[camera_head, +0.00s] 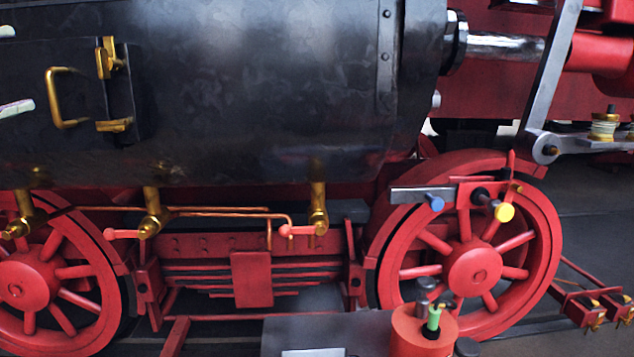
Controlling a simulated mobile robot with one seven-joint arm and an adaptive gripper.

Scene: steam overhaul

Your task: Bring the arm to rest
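My gripper is not in view, and I see no part of my arm that I can be sure of. The task names no object. The view is filled by the side of a steam locomotive, with a large black cylinder casing (250,90) above red spoked wheels. One wheel (473,265) is at the right and another wheel (35,283) is at the lower left.
A grey surface (310,332) at the bottom centre stands in front of the locomotive. An orange-red round holder (408,338) beside it has a green-topped item (434,318) in it. A brass handle (55,98) and brass valves (152,213) stick out from the casing.

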